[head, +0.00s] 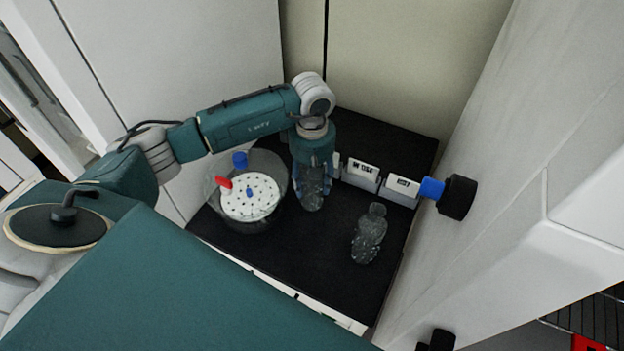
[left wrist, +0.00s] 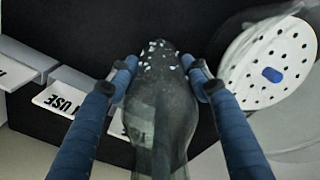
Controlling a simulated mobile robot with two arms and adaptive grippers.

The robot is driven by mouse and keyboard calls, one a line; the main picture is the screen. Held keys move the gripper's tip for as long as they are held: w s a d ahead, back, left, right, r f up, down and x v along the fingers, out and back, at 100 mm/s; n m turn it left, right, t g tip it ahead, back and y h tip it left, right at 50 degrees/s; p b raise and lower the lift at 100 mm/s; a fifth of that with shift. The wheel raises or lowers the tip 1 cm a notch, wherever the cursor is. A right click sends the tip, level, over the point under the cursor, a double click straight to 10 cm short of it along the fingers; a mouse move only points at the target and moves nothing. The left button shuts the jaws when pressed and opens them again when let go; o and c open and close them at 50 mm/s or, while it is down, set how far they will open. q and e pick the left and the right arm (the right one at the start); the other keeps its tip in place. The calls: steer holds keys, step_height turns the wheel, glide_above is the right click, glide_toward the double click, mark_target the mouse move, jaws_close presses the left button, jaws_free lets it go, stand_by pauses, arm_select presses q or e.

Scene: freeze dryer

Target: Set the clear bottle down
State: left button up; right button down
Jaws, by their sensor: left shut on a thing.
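A clear bottle (head: 312,194) with pale specks is between the blue fingers of my left gripper (head: 312,177), over the black work surface (head: 295,247). In the left wrist view my left gripper (left wrist: 163,78) is shut on this clear bottle (left wrist: 160,105), one finger on each side. I cannot tell whether its base touches the surface. A second clear bottle (head: 369,235) stands apart on the black surface, to the right and nearer. My right gripper is not in view.
A clear round vessel (head: 273,205) with a white perforated disc (head: 250,196) stands left of the held bottle. White label stands (head: 361,175) line the back right. A blue and black knob (head: 455,196) juts from the right wall. The black surface's front middle is free.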

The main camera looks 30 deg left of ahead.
arm_select(q)
steer(key=shift+f, duration=0.15)
steer(key=o, duration=1.3)
